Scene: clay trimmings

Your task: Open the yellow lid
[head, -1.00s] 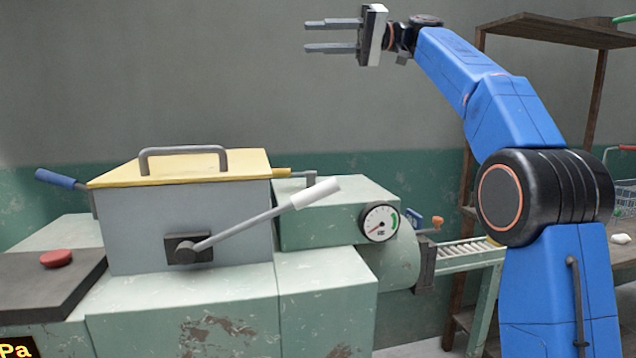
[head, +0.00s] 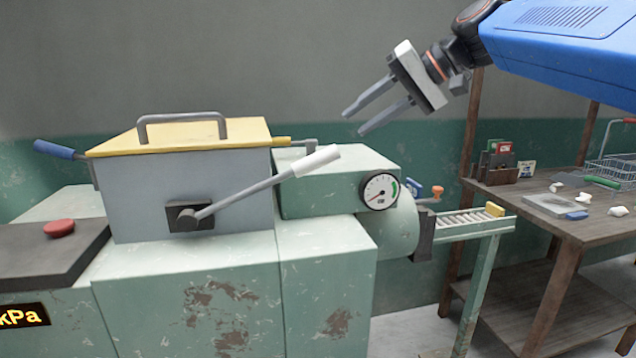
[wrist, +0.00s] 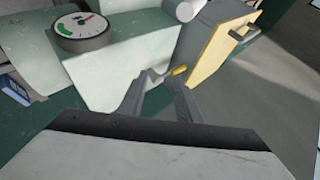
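The yellow lid (head: 185,137) lies flat and closed on the grey box (head: 190,180) at left centre in the head view. A grey handle (head: 182,119) arches up from its top. A short yellow tab (head: 281,140) sticks out at its right side. My gripper (head: 354,122) is open and empty, above and to the right of the lid, tilted down and left. In the wrist view the lid (wrist: 215,47) and its handle (wrist: 242,35) show at upper right, with the yellow tab (wrist: 179,71) near the fingers (wrist: 160,95) in the picture. My gripper appears apart from the lid.
A white-gripped lever (head: 318,161) slants across the box's front right. A blue-handled lever (head: 55,149) projects at left. A pressure gauge (head: 380,191) sits on the green machine. A roller conveyor (head: 465,222) and a wooden bench (head: 555,205) stand at right. Space above the lid is clear.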

